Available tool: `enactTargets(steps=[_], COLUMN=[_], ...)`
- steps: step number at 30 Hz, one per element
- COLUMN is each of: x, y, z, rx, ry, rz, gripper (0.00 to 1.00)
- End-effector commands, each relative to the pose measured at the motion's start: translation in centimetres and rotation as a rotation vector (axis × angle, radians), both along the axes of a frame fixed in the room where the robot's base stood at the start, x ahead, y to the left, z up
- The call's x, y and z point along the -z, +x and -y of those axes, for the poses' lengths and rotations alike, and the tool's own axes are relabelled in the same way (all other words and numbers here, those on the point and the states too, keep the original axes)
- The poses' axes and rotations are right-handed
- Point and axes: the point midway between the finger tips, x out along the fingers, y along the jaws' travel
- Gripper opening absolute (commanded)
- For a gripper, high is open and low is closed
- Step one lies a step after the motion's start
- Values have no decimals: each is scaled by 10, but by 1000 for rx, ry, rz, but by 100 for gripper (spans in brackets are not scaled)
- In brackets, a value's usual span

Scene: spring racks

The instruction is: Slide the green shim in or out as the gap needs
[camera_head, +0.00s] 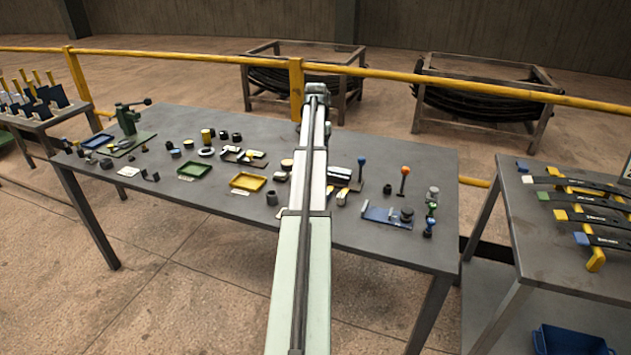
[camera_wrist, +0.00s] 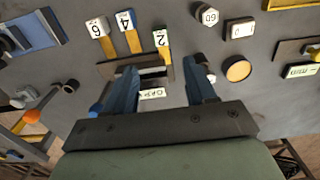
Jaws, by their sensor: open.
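My gripper (camera_wrist: 163,70) shows in the wrist view with its two blue fingers apart and nothing clearly held between them. A dark slotted block (camera_wrist: 150,71) and a white label reading GAP (camera_wrist: 152,93) lie in the space between the fingers. I cannot tell the height of the fingers above them. In the head view my arm hides the gripper.
The grey table (camera_head: 230,215) holds many small parts, with yellow (camera_head: 248,181), green (camera_head: 195,169) and blue (camera_head: 98,140) trays to the left. Bare tabletop runs along the front.

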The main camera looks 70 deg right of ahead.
Motion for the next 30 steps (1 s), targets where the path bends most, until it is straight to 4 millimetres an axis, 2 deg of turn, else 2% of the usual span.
enactTargets(steps=[9, 18, 24, 30], x=[56, 102, 118, 122], y=[1, 1, 1, 1], z=[-1, -1, 0, 0], rx=[-2, -2, -2, -2], ry=[1, -1, -1, -2], rz=[2, 3, 3, 4], gripper=[55, 55, 55, 55])
